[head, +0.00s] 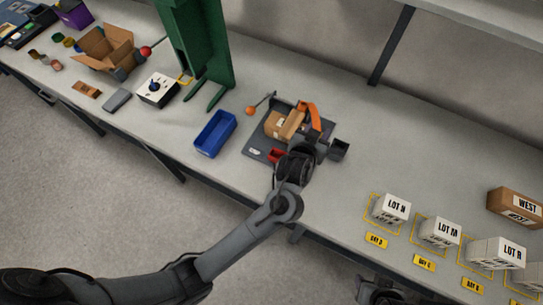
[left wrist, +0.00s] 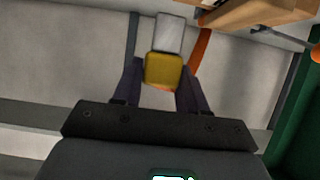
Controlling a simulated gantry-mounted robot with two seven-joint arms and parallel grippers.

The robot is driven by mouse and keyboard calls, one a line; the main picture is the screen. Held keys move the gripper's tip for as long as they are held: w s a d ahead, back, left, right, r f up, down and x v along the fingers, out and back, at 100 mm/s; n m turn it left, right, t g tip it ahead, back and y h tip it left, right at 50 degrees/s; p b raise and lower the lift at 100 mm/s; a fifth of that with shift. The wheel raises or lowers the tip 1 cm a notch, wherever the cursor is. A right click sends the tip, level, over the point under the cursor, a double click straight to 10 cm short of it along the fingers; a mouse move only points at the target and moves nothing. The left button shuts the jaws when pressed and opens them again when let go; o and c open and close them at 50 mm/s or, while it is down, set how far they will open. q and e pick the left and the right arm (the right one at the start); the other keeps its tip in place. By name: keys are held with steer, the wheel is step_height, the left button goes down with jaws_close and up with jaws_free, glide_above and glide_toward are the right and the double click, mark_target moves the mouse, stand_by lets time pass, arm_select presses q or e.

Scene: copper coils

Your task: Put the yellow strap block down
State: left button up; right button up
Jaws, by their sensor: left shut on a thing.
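The yellow strap block (left wrist: 163,71) sits between the two fingers of my left gripper (left wrist: 160,88) in the left wrist view. The gripper is shut on it. A pale grey piece (left wrist: 170,32) shows just beyond the block; I cannot tell whether they touch. In the head view my left gripper (head: 300,160) is over the front right part of a dark grey base plate (head: 258,143), and the block is hidden there. An orange strap or arch (head: 313,117) stands by a cardboard box (head: 284,124) on this plate.
A red bin (head: 276,155) and a dark bin (head: 339,149) are close to the gripper. A blue bin (head: 215,134) and a green stand (head: 205,55) are to the left. Labelled white boxes (head: 440,233) stand to the right. A dark part of mine (head: 378,292) shows at the bottom edge.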

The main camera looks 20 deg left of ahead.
arm_select(q)
steer(key=shift+s+a+f, duration=0.25)
steer(key=shift+a+f, duration=0.55)
steer(key=shift+f, duration=0.05)
steer(key=s+a+f, duration=0.1)
steer(key=a, duration=0.1)
steer(key=s+a+f, duration=0.1)
steer(key=a+f, duration=0.1)
steer(key=a, duration=0.1)
steer(key=s+a+f+b, duration=0.1)
steer(key=a+f, duration=0.1)
steer(key=a, duration=0.1)
steer(key=shift+s+a, duration=0.2)
steer(key=shift+s, duration=0.05)
steer(key=shift+f+b, duration=0.4)
steer(key=shift+f, duration=1.65)
arm_select(e)
steer(key=shift+w+d+f, duration=0.1)
steer(key=shift+d+f, duration=0.05)
steer(key=shift+f, duration=0.3)
steer(key=shift+w+d+f, duration=0.1)
steer(key=shift+f, duration=0.35)
arm_select(q)
steer(key=o, duration=1)
steer(key=shift+f, duration=0.1)
steer(key=shift+o, duration=0.2)
